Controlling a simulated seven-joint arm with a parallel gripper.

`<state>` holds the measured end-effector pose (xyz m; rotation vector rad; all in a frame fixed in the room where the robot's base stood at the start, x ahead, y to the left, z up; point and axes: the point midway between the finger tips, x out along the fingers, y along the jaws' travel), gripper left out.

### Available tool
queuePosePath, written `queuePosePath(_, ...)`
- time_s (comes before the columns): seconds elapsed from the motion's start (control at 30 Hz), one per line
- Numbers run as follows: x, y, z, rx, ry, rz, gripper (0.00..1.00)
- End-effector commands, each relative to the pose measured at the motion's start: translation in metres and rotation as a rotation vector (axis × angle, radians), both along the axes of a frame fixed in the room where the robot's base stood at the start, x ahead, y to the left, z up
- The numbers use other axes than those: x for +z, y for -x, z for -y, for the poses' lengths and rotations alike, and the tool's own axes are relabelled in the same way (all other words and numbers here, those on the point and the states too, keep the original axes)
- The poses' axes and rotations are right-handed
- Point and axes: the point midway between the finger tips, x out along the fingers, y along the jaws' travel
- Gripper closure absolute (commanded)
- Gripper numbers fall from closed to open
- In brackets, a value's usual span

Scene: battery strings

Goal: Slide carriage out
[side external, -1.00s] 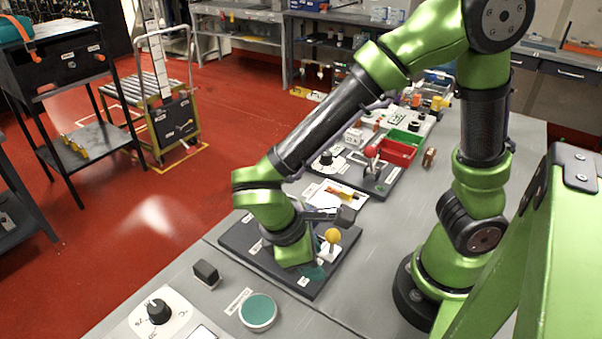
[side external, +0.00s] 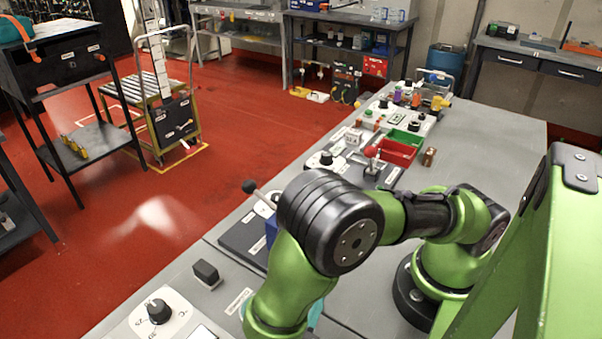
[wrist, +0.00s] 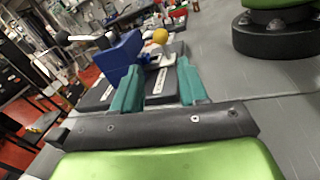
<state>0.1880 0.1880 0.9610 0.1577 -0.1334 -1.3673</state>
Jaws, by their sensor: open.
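A blue block (wrist: 120,57), which may be the carriage, stands on a dark base plate (wrist: 98,96) in the wrist view. A bar with a dark knob (wrist: 67,38) sticks out from its left. A yellow ball (wrist: 160,36) is beyond the block, to its right. My gripper (wrist: 161,82) has two teal fingers, open and apart, pointing toward the block and ball. I see nothing held between them.
A dark box (side external: 206,274) and a white dial panel (side external: 160,312) are at the near left of the bench. Red (side external: 397,153) and green (side external: 404,138) bins stand farther back. Bare grey bench (side external: 480,135) lies at the back right.

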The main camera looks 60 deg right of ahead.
Motion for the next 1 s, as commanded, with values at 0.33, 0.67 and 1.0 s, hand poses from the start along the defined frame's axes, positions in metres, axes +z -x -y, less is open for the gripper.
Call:
queuePosePath(0.33,0.001,-0.013,0.069,-0.006,0.000,0.000,0.57)
queuePosePath(0.67,0.000,-0.026,0.133,-0.006,-0.003,0.000,0.57)
queuePosePath(1.0,0.000,-0.030,0.155,-0.003,-0.004,0.002,0.57)
